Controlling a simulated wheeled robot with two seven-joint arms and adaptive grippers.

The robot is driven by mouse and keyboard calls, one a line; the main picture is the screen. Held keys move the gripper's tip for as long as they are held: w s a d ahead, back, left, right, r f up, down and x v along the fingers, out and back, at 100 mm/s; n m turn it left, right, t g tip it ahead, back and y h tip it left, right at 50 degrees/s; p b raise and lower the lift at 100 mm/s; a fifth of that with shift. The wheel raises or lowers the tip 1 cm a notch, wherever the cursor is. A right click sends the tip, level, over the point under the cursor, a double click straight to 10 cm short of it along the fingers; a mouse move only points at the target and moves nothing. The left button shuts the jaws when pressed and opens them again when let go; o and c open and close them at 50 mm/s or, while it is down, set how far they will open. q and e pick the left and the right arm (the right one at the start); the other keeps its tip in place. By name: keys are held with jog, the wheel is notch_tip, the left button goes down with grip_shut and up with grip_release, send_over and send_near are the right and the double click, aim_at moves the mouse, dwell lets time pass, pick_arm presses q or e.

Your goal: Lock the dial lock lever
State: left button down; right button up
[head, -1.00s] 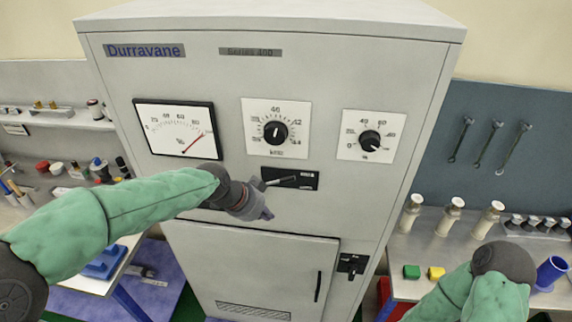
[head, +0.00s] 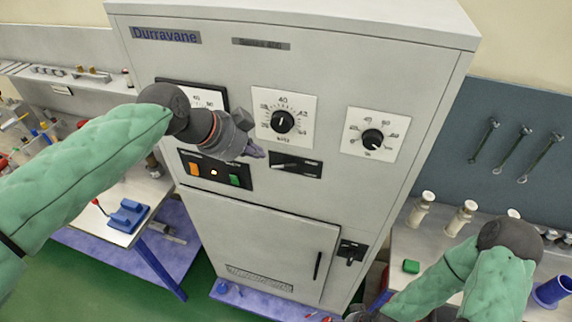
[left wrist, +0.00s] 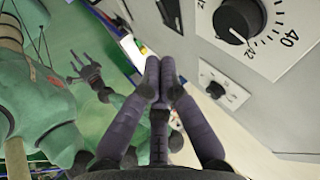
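The dial lock lever (head: 290,164) lies roughly level on a black plate under the middle dial (head: 282,121) of the grey cabinet. The dial's black knob also shows in the left wrist view (left wrist: 238,22), with part of the black plate (left wrist: 170,12) at the top edge. My left gripper (head: 256,151) is just left of and above the plate, in front of the panel and apart from the lever. Its fingertips (left wrist: 158,75) meet with nothing between them. My right gripper (left wrist: 90,78) hangs low with its fingers spread; the head view barely catches it at the bottom edge.
A smaller right dial (head: 373,137) is on the panel. A button panel (head: 214,170) sits below my left wrist, which partly covers a gauge (head: 208,97). A black latch (head: 350,252) is beside the lower door (head: 262,238). Benches with loose items flank the cabinet.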

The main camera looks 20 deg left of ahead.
aim_at(285, 166)
pick_arm(q)
jog(key=p+x, duration=0.3)
jog(key=x, duration=1.1)
jog(key=shift+d, duration=0.1)
